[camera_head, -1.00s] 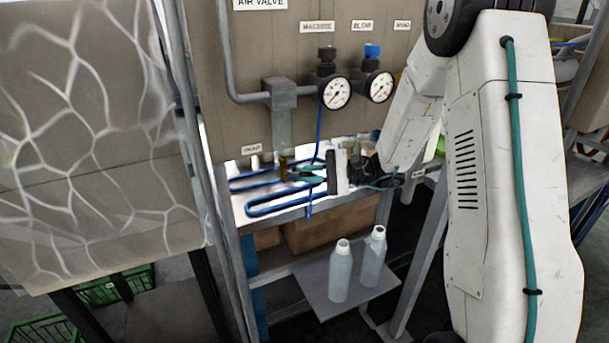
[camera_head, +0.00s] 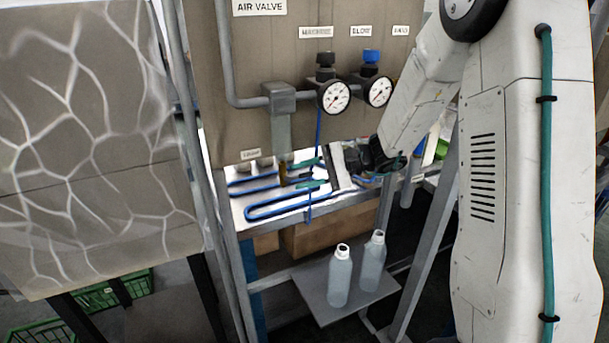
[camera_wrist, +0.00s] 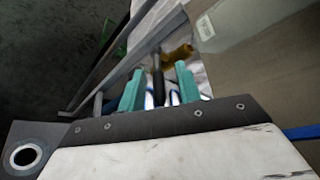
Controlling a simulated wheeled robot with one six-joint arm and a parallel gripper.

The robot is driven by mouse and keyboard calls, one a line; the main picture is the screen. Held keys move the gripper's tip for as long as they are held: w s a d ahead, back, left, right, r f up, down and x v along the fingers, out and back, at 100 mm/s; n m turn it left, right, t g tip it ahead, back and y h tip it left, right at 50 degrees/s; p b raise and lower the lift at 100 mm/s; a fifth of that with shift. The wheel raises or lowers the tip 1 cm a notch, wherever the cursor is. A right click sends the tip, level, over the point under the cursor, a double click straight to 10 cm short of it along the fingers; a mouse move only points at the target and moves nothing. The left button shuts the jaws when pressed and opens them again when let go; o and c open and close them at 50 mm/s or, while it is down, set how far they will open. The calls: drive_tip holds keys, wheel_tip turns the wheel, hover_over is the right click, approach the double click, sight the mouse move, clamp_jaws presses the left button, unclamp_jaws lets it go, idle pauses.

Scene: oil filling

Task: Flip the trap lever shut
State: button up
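The trap is a grey block (camera_head: 280,97) with a translucent bowl (camera_head: 282,135) below it and a brass fitting (camera_head: 284,168) at its foot. In the wrist view the brass fitting (camera_wrist: 178,54) is just beyond the fingertips, and a dark lever-like bar (camera_wrist: 158,82) stands between the fingers. My gripper (camera_head: 299,175) has teal fingers at the fitting's right side. In the wrist view my gripper (camera_wrist: 159,78) is open, its fingers apart on either side of the bar. I cannot tell whether either finger touches it.
Two gauges (camera_head: 334,96) (camera_head: 378,91) sit right of the trap on the brown panel (camera_head: 240,60). A blue hose (camera_head: 275,208) lies on the shelf below. Two bottles (camera_head: 340,275) (camera_head: 373,262) stand on a lower plate (camera_head: 320,302). A post (camera_head: 205,190) rises at left.

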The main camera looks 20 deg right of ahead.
drive_tip(key=v, duration=0.8)
idle(0.4)
drive_tip(key=s+a+f+n+g+h, duration=0.1)
drive_tip(key=s+a+g+h, duration=0.15)
drive_tip(key=s, duration=0.35)
drive_tip(key=s+a+f+n+g+h, duration=0.1)
drive_tip(key=s+g+h, duration=0.15)
drive_tip(key=s, duration=0.45)
drive_tip(key=s+r+n+h, duration=0.4)
drive_tip(key=s, duration=0.4)
drive_tip(key=s+a+r+n+t+h, duration=0.1)
drive_tip(key=s+r+n+h, duration=0.2)
drive_tip(key=s, duration=0.6)
drive_tip(key=shift+s+a+r+n+t+h, duration=0.2)
drive_tip(key=shift+r+n+t+h, duration=0.15)
drive_tip(key=shift+r+h, duration=0.55)
